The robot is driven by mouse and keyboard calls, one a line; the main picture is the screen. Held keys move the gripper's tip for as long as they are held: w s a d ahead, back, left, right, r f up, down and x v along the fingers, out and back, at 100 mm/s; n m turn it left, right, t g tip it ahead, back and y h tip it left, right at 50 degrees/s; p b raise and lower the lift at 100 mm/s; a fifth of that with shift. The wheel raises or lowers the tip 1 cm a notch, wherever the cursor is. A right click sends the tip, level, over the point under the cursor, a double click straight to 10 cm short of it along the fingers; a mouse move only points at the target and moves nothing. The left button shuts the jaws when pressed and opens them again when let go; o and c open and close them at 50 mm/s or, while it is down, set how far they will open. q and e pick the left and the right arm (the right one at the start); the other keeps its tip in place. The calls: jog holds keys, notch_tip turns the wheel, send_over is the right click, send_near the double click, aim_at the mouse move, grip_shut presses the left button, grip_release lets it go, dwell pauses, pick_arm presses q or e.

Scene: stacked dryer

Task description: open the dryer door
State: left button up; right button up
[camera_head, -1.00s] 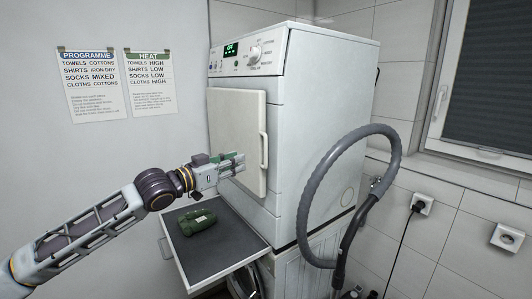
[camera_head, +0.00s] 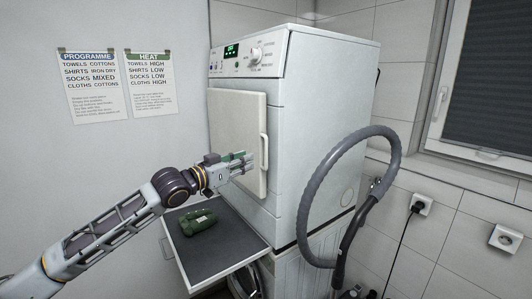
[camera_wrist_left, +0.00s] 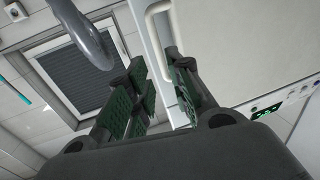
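The dryer (camera_head: 330,120) is a white box with a display and knob at the top of its front. Its cream door (camera_head: 232,125) looks shut against the front. The pale upright handle (camera_head: 264,150) is near the door's right edge; it also shows in the left wrist view (camera_wrist_left: 154,28). My left gripper (camera_head: 250,161) is in front of the door, just left of the handle's lower part. In the left wrist view its green-padded fingers (camera_wrist_left: 160,88) are spread apart, and the handle passes close to the right finger. I cannot tell whether they touch. My right gripper is out of view.
A dark pull-out shelf (camera_head: 215,250) holding a green bundle (camera_head: 197,222) sticks out below the left gripper. A grey hose (camera_head: 325,165) loops at the dryer's right side. Two notices hang on the left wall. A window and sockets are on the right wall.

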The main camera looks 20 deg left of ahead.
aim_at(266, 166)
pick_arm(q)
jog(key=shift+p+x, duration=1.05)
jog(key=shift+x, duration=2.75)
jog(key=shift+p+x, duration=0.3)
jog(key=shift+x, duration=1.15)
jog(key=c, duration=0.5)
grip_shut()
